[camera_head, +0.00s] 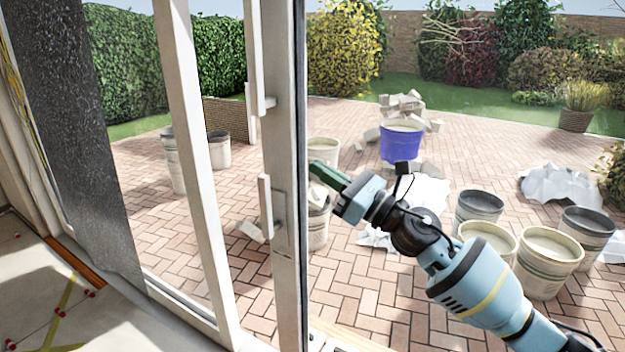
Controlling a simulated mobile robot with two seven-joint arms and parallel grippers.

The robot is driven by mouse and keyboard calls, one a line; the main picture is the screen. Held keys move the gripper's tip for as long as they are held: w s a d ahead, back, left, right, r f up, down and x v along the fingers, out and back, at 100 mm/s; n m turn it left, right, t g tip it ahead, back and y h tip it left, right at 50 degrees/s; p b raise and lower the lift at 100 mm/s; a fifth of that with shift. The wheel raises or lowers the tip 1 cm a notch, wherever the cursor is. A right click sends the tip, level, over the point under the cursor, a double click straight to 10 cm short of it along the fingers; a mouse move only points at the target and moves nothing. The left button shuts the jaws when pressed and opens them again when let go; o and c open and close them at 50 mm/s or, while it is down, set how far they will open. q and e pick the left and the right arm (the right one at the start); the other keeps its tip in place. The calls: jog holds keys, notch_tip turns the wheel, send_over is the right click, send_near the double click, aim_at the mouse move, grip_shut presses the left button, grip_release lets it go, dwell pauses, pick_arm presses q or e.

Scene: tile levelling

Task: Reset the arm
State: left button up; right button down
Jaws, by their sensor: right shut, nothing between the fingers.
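My right arm comes in from the lower right, and my right gripper (320,171) is at the middle of the view, just right of the door frame. It is shut and empty, held in the air in front of the buckets and apart from the door handle (266,206). My left gripper is not in view.
A white-framed glass door (284,150) stands left of my right gripper. Outside on brick paving (365,300) are a blue bucket (401,143), several pale and grey buckets (548,262), white crumpled sheeting (560,187) and rubble. Tiled floor with red pieces (90,294) lies lower left.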

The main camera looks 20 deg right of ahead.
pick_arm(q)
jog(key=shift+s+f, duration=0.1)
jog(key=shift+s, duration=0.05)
pick_arm(e)
jog(key=shift+s+d, duration=0.1)
dwell(0.3)
